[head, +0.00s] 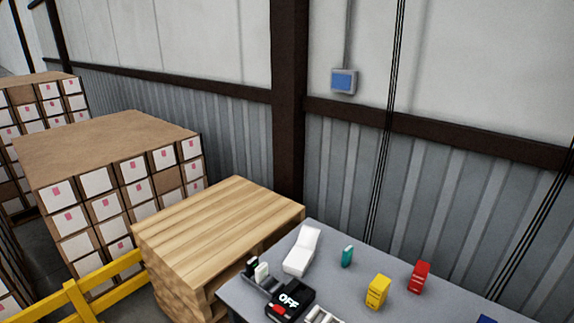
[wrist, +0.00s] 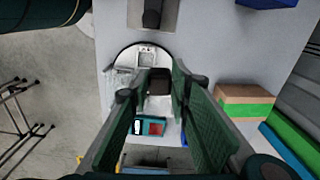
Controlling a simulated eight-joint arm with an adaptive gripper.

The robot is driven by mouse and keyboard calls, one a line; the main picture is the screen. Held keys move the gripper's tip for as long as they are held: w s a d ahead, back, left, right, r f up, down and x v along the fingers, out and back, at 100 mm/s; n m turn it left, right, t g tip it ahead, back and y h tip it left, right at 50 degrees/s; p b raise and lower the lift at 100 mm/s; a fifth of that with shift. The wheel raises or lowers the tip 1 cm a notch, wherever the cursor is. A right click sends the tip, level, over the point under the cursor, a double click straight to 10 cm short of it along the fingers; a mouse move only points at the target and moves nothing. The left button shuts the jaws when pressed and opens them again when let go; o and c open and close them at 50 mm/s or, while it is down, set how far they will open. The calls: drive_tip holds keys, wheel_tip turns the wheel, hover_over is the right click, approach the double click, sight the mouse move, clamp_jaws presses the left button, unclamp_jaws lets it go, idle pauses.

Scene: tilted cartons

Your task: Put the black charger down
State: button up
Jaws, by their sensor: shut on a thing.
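My gripper (wrist: 161,88) shows in the wrist view, its two green-padded fingers reaching forward over a pale grey surface. It is shut on a small dark block, which looks like the black charger (wrist: 160,77), held between the fingertips. The fingers hide part of its sides. I cannot tell whether its underside touches anything. In the head view neither my gripper nor the held charger shows.
A white round thing with a dark rim (wrist: 125,58) lies just beyond the fingertips. A teal-and-red box (wrist: 150,126) shows between the fingers. A brown-and-green carton (wrist: 246,94) is to the right. The grey table (head: 335,275) also holds red (head: 420,276) and yellow (head: 377,291) cartons.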

drive_tip(key=w+a+r+n+p, duration=0.2)
drive_tip(key=w+n, duration=0.8)
drive_tip(key=w, duration=2.6)
drive_tip(key=w+a+f+n, duration=0.3)
drive_tip(key=w+a+n, duration=0.4)
drive_tip(key=w+a, duration=1.65)
wheel_tip(320, 180, down, 6)
drive_tip(key=w+d, duration=0.1)
drive_tip(key=shift+d, duration=0.3)
drive_tip(key=shift+f+b, duration=0.5)
drive_tip(key=shift+f, duration=2.6)
drive_tip(key=shift+f, duration=0.1)
